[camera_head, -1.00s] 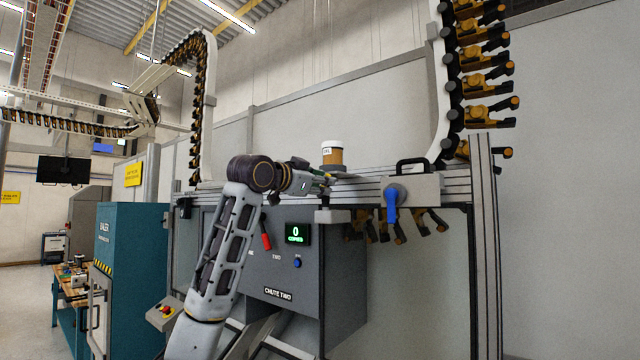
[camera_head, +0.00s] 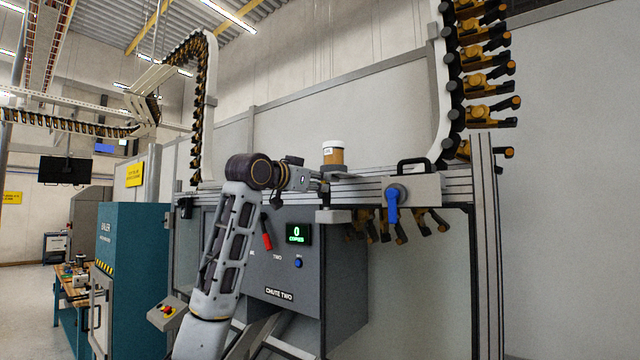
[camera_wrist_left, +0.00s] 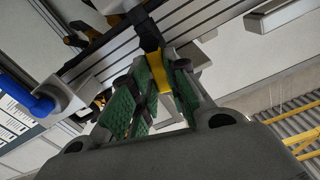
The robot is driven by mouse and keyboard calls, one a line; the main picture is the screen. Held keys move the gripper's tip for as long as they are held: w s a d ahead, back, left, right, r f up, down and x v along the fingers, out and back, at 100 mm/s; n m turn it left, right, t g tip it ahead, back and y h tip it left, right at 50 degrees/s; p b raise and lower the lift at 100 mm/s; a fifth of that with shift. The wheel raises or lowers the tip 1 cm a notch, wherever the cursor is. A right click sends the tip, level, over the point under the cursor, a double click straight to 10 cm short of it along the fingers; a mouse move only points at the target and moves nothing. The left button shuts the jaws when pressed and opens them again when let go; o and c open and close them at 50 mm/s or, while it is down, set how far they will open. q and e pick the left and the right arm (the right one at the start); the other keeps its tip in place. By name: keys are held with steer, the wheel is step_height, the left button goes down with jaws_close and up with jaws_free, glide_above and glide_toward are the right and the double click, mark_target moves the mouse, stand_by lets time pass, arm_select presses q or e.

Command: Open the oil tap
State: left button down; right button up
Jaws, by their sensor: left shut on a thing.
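An amber oil jar (camera_head: 333,156) with a white lid stands upright on the grey rail. My left gripper (camera_head: 322,185) is at the rail, just below and left of the jar. In the left wrist view, its green-padded fingers (camera_wrist_left: 155,92) are shut on a yellow and black part (camera_wrist_left: 158,72), which I take to be the oil tap. The fingers hide much of it, and its turn position cannot be told. My right gripper is in neither view.
A blue lever (camera_head: 391,205) hangs on a grey block right of the jar, with a black handle (camera_head: 412,164) above. The grey chute box (camera_head: 330,285), with a red lever (camera_head: 266,241), is below the rail. Orange conveyor grippers (camera_head: 483,85) hang at the upper right.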

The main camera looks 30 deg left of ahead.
arm_select(q)
steer(key=shift+a+n, duration=0.25)
steer(key=shift+n, duration=0.45)
steer(key=shift+a+n, duration=0.2)
steer(key=shift+n, duration=0.5)
steer(key=c, duration=1.4)
jaws_free()
steer(key=shift+s, duration=0.1)
steer(key=shift+s+a, duration=0.15)
steer(key=shift+s, duration=1.8)
steer(key=shift+s+a, duration=0.2)
steer(key=shift+s, duration=1.8)
steer(key=shift+s+a, duration=0.15)
steer(key=shift+s, duration=1.8)
